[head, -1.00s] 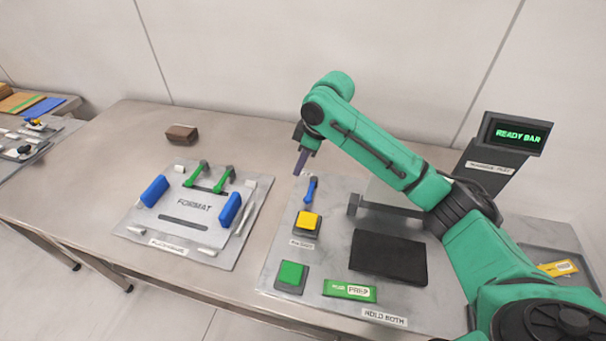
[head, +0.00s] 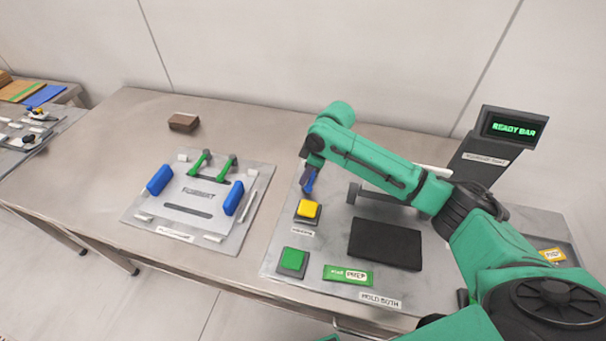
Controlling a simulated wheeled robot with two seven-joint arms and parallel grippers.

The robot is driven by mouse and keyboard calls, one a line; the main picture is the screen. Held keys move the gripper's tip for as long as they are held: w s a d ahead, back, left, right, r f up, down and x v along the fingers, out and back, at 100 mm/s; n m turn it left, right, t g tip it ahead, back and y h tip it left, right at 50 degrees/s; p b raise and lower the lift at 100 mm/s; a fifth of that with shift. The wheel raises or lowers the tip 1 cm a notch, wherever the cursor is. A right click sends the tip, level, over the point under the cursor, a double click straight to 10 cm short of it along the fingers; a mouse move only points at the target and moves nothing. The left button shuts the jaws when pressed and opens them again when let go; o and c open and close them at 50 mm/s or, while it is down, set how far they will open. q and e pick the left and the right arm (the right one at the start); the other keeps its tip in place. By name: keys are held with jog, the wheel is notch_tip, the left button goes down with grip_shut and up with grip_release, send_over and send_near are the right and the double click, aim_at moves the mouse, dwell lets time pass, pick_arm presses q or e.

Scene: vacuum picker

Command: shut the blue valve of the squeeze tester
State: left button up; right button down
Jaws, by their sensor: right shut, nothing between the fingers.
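The blue valve (head: 309,185) is a small blue lever at the back left of the grey tester plate, behind the yellow button (head: 307,209). My right gripper (head: 306,178) points down right at the lever and partly covers it. It is shut with nothing held. I cannot tell whether its fingertips touch the lever, and the lever's exact angle is hard to read. My left gripper is out of view.
A green button (head: 292,260), a black pad (head: 385,243) and a dark bracket (head: 353,193) are on the tester plate. A display (head: 512,128) reads "READY BAR". A format plate (head: 185,228) with blue and green handles lies to the left. A brown block (head: 183,122) lies behind it.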

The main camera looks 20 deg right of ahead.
jog(key=shift+s+d, duration=0.1)
jog(key=shift+n+p, duration=0.3)
jog(key=shift+p, duration=0.05)
